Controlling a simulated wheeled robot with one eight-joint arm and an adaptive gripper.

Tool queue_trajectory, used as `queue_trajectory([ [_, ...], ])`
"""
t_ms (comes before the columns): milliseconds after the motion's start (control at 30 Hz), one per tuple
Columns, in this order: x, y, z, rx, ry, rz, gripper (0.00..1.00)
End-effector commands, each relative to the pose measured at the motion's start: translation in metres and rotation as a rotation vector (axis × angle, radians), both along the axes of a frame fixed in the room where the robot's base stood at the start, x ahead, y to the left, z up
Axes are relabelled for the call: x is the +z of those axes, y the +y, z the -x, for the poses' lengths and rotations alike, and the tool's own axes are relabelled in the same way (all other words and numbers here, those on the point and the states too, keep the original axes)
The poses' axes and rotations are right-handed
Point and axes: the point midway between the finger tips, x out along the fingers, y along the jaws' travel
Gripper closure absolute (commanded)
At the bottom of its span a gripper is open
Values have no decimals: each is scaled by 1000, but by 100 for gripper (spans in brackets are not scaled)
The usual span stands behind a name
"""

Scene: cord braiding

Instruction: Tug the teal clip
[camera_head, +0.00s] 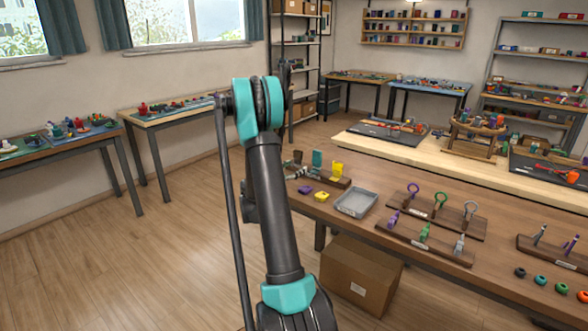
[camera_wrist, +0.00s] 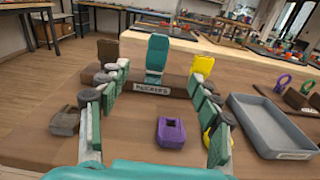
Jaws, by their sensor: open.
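The teal clip (camera_wrist: 157,53) stands upright in the middle of a low wooden rack (camera_wrist: 140,83) with a label on its front. In the head view the teal clip (camera_head: 317,161) shows beyond my arm, on the near-left end of the wooden table. In the wrist view my gripper (camera_wrist: 157,88) is open, one finger on each side of the picture. The teal clip appears between the fingers and beyond them, with nothing held. A brown clip (camera_wrist: 109,50) stands left of it and a yellow clip (camera_wrist: 203,65) right of it.
In front of the rack lie a purple block (camera_wrist: 171,134), a grey block (camera_wrist: 65,121) and a yellow block (camera_head: 322,197) partly behind my right finger. A grey tray (camera_head: 370,198) is to the right. Further right stand racks with loops and clips (camera_head: 425,232).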

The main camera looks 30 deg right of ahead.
Motion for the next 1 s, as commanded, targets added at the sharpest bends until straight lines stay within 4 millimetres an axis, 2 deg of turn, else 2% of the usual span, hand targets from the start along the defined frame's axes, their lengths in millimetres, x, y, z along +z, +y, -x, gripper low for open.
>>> queue_trajectory([
  [267, -1, -18, -10, 0, 39, 45, 36],
  [1000, -1, -138, -59, -1, 36, 42, 36],
])
